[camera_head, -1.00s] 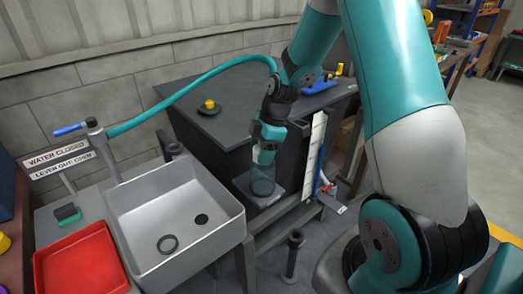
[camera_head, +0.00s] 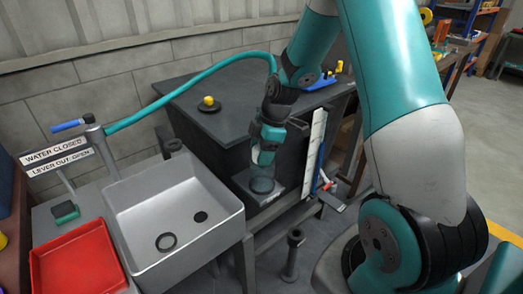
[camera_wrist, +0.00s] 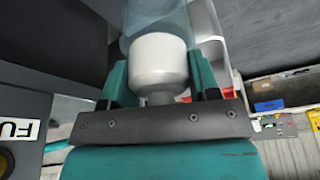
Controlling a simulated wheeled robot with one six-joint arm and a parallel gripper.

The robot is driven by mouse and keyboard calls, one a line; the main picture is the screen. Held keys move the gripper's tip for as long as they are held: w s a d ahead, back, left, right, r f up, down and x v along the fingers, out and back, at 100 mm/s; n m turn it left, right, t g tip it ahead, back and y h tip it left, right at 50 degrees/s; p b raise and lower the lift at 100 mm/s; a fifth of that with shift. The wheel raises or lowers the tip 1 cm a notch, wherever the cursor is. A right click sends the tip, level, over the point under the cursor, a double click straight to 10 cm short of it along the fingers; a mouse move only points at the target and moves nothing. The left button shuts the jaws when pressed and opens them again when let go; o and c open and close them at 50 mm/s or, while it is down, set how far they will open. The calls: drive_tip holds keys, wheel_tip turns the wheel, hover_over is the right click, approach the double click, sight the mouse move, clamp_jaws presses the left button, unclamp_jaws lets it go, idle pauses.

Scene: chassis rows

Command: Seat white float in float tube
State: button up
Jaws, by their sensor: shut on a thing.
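The white float (camera_wrist: 158,62) is held between the two teal fingers of my gripper (camera_wrist: 160,80) in the wrist view. My gripper is shut on its narrow lower part. The float tube (camera_wrist: 156,14) is clear and bluish, and lies directly beyond the float. Its edge overlaps the float's far end in the picture. I cannot tell whether the float has entered the tube. In the head view, my gripper (camera_head: 266,152) is right above the tube (camera_head: 262,184), which stands upright on a grey ledge. The float is hard to make out there.
A dark cabinet (camera_head: 225,117) stands behind my gripper, with a yellow-knobbed cap (camera_head: 208,102) on top. A white strip (camera_head: 314,143) is close on the right. A grey sink (camera_head: 135,245) and a red tray (camera_head: 80,262) are at the left. A teal hose (camera_head: 185,88) arches above.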

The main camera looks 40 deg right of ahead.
drive_tip(key=shift+s+f+b, duration=0.15)
drive_tip(key=shift+f+b, duration=0.15)
drive_tip(key=shift+f, duration=0.35)
drive_tip(key=o, duration=1)
drive_tip(key=shift+f, duration=0.1)
drive_tip(key=v, duration=1.8)
drive_tip(key=shift+w+r, duration=0.25)
drive_tip(key=shift+w, duration=0.05)
